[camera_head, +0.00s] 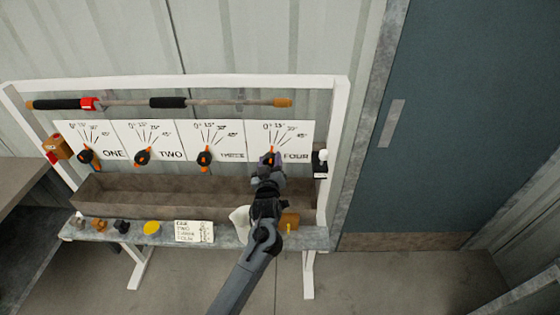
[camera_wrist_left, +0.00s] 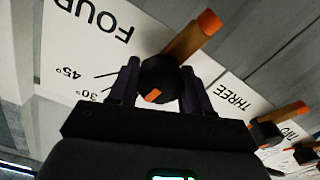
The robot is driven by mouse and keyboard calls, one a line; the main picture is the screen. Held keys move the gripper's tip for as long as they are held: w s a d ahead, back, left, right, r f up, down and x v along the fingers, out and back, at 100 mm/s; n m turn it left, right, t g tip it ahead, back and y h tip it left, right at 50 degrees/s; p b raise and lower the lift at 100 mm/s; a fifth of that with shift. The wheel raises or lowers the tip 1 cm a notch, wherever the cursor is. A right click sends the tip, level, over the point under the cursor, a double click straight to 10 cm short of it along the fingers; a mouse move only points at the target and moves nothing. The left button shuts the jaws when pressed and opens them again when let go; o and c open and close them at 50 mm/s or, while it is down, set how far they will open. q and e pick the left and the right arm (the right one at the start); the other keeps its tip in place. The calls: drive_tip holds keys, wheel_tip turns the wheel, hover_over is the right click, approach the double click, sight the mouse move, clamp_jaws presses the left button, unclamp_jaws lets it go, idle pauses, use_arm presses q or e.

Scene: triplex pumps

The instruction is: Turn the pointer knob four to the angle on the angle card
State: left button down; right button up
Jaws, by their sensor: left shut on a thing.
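Knob four (camera_wrist_left: 158,78) is black, with a small orange mark on the scale side and a long orange-tipped bar on the opposite side. It sits on the white FOUR panel (camera_head: 296,138), whose fan of angle lines is partly covered in the wrist view. My left gripper (camera_head: 268,162) is shut on knob four, with one finger on each side in the left wrist view (camera_wrist_left: 160,92). In the head view the gripper hides most of the knob; an orange tip shows just above it. The angle card (camera_head: 194,231) lies on the front ledge; its small writing is unreadable. My right gripper is not in view.
Knob one (camera_head: 87,157), knob two (camera_head: 143,157) and knob three (camera_head: 205,158) stand left of my gripper. A black box with a white-tipped lever (camera_head: 321,163) is close on the right. A trough (camera_head: 150,194) runs below; small objects crowd the front ledge.

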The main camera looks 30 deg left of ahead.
use_arm(q)
drive_tip(key=shift+f, duration=0.35)
drive_tip(key=c, duration=0.8)
unclamp_jaws()
drive_tip(key=o, duration=0.3)
drive_tip(key=shift+d+r, duration=0.1)
drive_tip(key=shift+r, duration=0.05)
drive_tip(key=p+v, duration=0.1)
drive_tip(key=v, duration=1)
